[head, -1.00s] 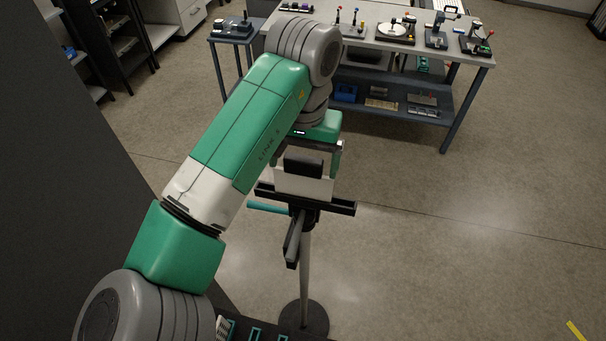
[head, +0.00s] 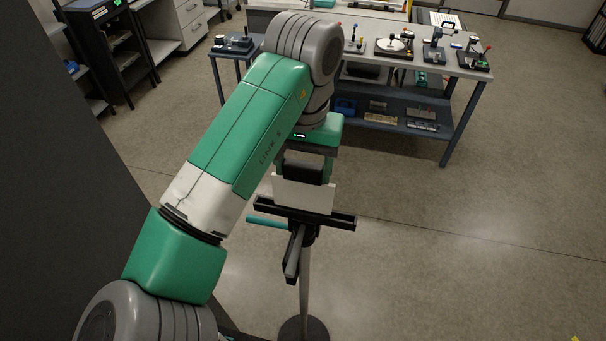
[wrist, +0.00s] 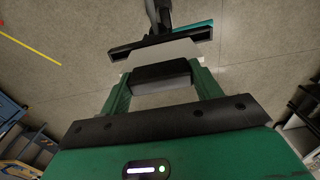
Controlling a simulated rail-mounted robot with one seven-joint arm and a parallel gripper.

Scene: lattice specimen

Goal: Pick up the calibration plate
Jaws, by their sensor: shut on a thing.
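The calibration plate (head: 303,195) is a pale flat panel with a black block (head: 303,168) on its near face. My gripper (head: 305,172) is shut on it, above a stand with a black ledge (head: 342,219). In the wrist view, the green fingers of my gripper (wrist: 161,74) flank the black block (wrist: 163,74), and the plate (wrist: 165,53) extends beyond it toward the ledge (wrist: 125,53). The plate's lower edge is close to the ledge; I cannot tell whether they touch. My arm hides part of the gripper's top in the head view.
The stand's pole (head: 304,280) rises from a round floor base (head: 304,328), and a teal bar (head: 268,221) juts left. A workbench (head: 460,66) with several devices stands behind. Shelving (head: 118,45) is at the back left.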

